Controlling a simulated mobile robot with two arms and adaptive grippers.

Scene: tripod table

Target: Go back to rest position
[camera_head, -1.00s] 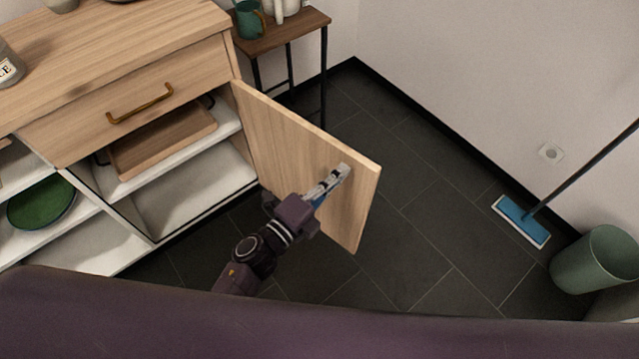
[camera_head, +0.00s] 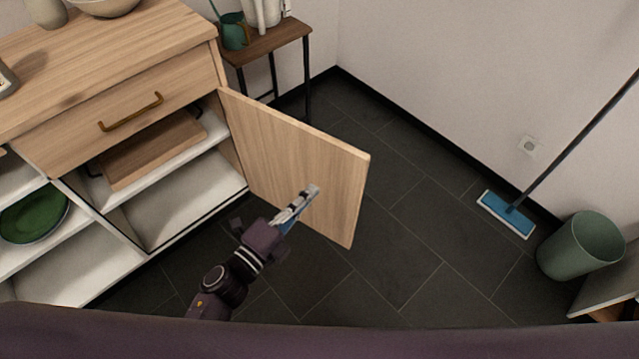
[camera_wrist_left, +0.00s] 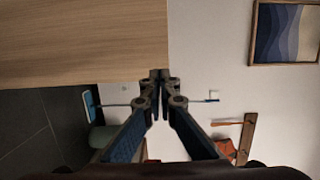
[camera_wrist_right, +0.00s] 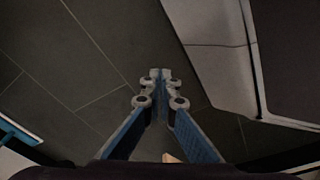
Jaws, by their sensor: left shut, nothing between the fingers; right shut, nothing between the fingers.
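My left gripper (camera_head: 308,192) is shut and empty, in front of the inner face of the open cabinet door (camera_head: 300,165). In the left wrist view the fingertips (camera_wrist_left: 159,76) meet, with the wooden door (camera_wrist_left: 80,40) filling the upper left. I cannot tell whether they touch the door. My right gripper (camera_wrist_right: 160,76) shows only in the right wrist view. It is shut and empty, with dark floor tiles (camera_wrist_right: 90,60) beyond it.
The cabinet (camera_head: 130,60) stands open, with a wooden tray (camera_head: 150,150) and a green bowl (camera_head: 35,215) on its shelves. A side table (camera_head: 265,45) stands behind the door. A blue mop (camera_head: 507,213) and a green bin (camera_head: 580,246) are at the right. Floor between is clear.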

